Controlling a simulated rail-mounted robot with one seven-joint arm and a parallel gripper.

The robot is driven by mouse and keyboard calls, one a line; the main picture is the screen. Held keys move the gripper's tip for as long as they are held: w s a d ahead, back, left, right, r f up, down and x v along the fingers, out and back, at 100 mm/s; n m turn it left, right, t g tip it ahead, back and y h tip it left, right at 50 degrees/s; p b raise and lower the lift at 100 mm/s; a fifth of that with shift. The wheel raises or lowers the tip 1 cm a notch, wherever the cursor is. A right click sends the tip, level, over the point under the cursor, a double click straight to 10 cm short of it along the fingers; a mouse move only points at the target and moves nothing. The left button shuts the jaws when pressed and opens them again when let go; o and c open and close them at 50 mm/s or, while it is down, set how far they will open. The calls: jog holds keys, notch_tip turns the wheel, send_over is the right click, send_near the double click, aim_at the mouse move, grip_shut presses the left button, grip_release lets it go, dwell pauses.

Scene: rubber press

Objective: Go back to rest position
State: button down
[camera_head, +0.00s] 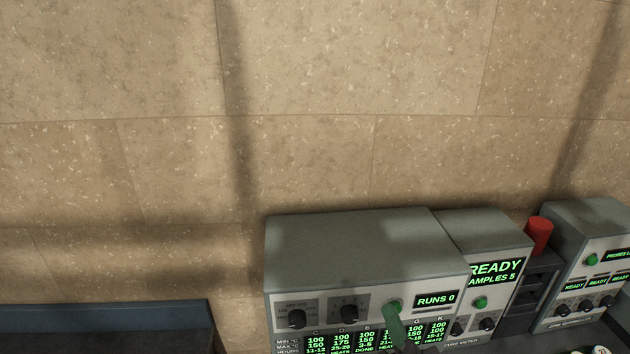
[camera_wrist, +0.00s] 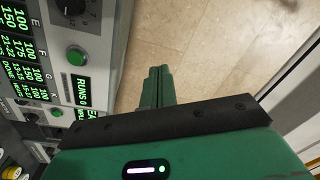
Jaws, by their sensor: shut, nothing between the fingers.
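My gripper (camera_head: 394,316) shows as a green shape at the bottom of the head view, in front of the large grey machine (camera_head: 350,250). Its tips overlap the area of a green button beside the "RUNS 0" display (camera_head: 436,299). In the wrist view my gripper (camera_wrist: 160,72) has its two green fingers together, with nothing between them. There the green button (camera_wrist: 76,55) is left of the fingers, with a visible gap. The rest of my arm is mostly out of the head view.
To the right are a grey unit with a "READY" display (camera_head: 496,268), a red cylinder (camera_head: 538,234) on a dark rack (camera_head: 535,285), and another grey unit (camera_head: 590,225). A dark blue-grey object (camera_head: 110,312) is at lower left. The tan tiled surface (camera_head: 300,80) beyond is bare.

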jog(key=s+a+r+n+t+p, duration=0.15)
jog(key=a+r+n, duration=0.3)
jog(key=r, duration=0.75)
jog(key=s+a+r+n+t+p, duration=0.1)
jog(key=s+a+r+n+p, duration=0.3)
jog(key=r, duration=0.7)
jog(key=s+a+r+n+t, duration=0.1)
jog(key=s+a+r+t, duration=0.1)
jog(key=s+r, duration=0.2)
jog(key=s+a+r+n+t+h+p, duration=0.1)
jog(key=s+a+r, duration=0.2)
jog(key=r, duration=0.6)
jog(key=shift+s+r+t+h, duration=0.3)
jog(key=shift+s+r+t, duration=0.1)
jog(key=shift+s, duration=0.45)
jog(key=shift+a, duration=0.1)
notch_tip(320, 180, down, 3)
jog(key=b, duration=0.2)
jog(key=shift+r+b, duration=0.1)
jog(key=shift+b, duration=0.25)
notch_tip(320, 180, up, 4)
jog(key=p, duration=0.3)
jog(key=shift+f, duration=0.25)
